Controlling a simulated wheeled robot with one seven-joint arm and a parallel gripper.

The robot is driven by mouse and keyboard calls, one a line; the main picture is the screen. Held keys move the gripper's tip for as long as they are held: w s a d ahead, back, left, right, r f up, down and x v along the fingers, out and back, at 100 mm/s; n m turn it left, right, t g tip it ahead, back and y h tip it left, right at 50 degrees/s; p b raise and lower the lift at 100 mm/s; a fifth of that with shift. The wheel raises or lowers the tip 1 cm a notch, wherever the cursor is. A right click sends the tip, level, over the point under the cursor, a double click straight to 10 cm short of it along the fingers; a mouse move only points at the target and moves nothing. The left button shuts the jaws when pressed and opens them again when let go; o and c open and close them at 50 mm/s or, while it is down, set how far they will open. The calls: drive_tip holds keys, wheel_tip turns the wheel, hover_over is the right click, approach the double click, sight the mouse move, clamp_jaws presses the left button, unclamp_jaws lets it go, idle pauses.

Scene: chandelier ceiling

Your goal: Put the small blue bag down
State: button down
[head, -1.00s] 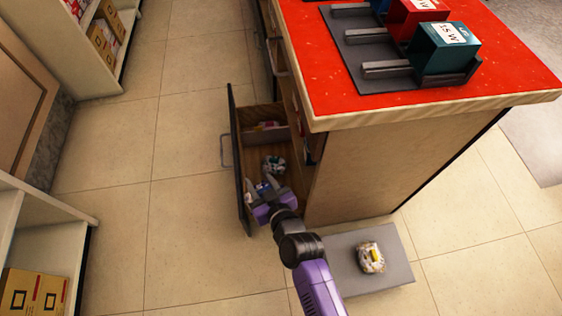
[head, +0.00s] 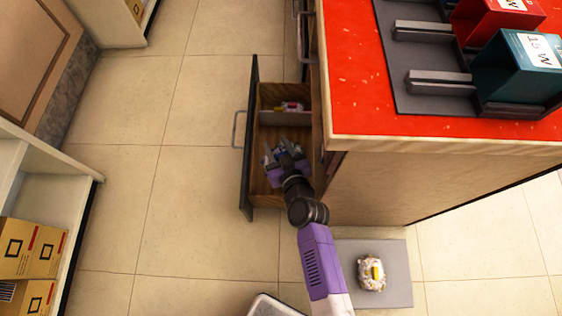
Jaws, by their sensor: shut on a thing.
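My gripper (head: 282,152) is over the near compartment of the open drawer (head: 262,190), its fingers pointing away from my body. It is shut on a small bag, taken to be the small blue bag (head: 285,149). Only whitish and bluish bits of it show between and around the fingers. I cannot tell whether the bag touches the drawer floor or another packet there. My gripper and wrist hide much of this compartment.
A reddish packet (head: 291,106) lies in the drawer's far compartment, behind a divider (head: 285,118). A bag with a yellow mark (head: 372,272) sits on a grey slab (head: 397,262) on the floor. The red-topped counter (head: 365,110) stands close at right. Floor at left is clear.

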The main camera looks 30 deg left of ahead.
wheel_tip(320, 180, down, 14)
drive_tip(key=b, duration=1)
drive_tip(key=shift+b, duration=0.35)
drive_tip(key=shift+f, duration=0.1)
drive_tip(key=shift+f+b, duration=0.35)
drive_tip(key=shift+b, duration=0.05)
drive_tip(key=shift+f, duration=0.2)
drive_tip(key=c, duration=0.8)
unclamp_jaws()
drive_tip(key=shift+r, duration=0.1)
drive_tip(key=shift+c, duration=0.2)
drive_tip(key=shift+r, duration=0.1)
drive_tip(key=p+v, duration=0.3)
drive_tip(key=v, duration=0.9)
drive_tip(key=shift+r, duration=0.4)
